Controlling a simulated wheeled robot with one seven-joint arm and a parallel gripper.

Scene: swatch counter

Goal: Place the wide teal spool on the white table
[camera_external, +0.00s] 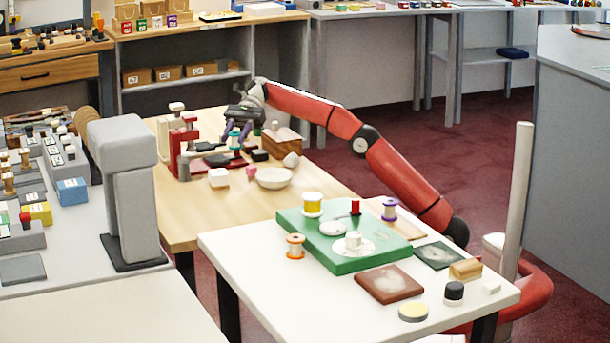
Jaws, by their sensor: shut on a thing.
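My gripper (242,128) is at the end of the red arm, over the far part of the light wooden table (190,227). Its purple fingers are shut on the teal spool (234,138), which is partly hidden by them. I cannot tell whether the spool touches the wood or hangs just above it. The white table (232,247) stands nearer the camera, to the right of the wooden one.
A red stand (183,150), a wooden block (283,140) and a white bowl (274,178) are close to my gripper. On the white table are a green board (320,247) with spools, an orange spool (295,246) and a brown tile (388,284). Its near-left strip is bare.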

